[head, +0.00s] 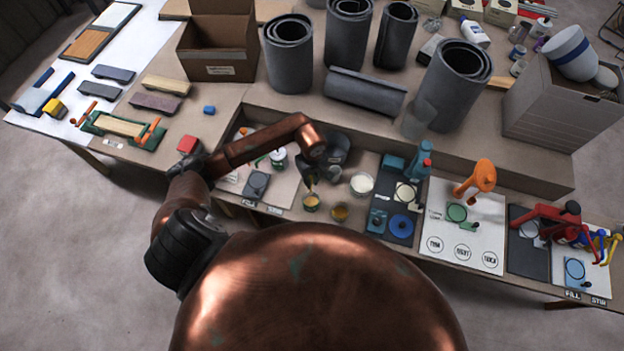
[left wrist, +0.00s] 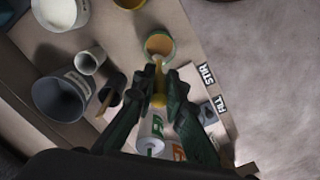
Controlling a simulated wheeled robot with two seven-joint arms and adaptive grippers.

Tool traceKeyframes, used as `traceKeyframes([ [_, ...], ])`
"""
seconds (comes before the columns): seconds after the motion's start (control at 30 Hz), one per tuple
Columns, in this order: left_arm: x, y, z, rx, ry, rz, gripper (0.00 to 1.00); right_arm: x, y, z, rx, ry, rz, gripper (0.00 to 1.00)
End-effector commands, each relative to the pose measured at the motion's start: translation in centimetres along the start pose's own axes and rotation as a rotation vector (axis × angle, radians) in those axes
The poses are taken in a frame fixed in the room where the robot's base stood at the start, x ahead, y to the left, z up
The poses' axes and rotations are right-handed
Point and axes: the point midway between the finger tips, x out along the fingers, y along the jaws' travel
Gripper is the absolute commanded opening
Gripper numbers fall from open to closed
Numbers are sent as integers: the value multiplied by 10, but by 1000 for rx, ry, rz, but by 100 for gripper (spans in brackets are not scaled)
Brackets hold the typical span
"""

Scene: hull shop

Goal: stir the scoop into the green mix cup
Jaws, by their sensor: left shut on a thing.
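The green mix cup (head: 311,204) stands on the bench just below my left gripper (head: 310,182) in the head view. In the left wrist view the cup (left wrist: 160,42) shows its green rim and an orange-brown filling. My left gripper (left wrist: 158,92) is shut on the scoop (left wrist: 158,82), a thin yellowish piece between the fingertips. The scoop's far end reaches the cup's mouth at its near side. I cannot tell how deep it dips. The fingers hide most of the scoop. My right gripper is in neither view.
A tub of white powder (head: 361,184) and an amber cup (head: 340,212) stand right of the mix cup. A small grey cup (left wrist: 90,61) and a larger grey one (left wrist: 62,97) are close by. A white can (head: 278,157) stands behind left. STIR and FILL labels mark the front edge.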

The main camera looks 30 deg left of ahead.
Motion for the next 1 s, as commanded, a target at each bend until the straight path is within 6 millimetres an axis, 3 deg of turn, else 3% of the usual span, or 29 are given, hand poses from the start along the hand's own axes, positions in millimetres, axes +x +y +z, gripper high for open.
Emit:
traceKeyframes([
  [0.53,42,0,0,1,-1,-1,1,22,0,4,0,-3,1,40],
  [1.0,79,0,-1,2,1,-1,1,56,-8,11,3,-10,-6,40],
])
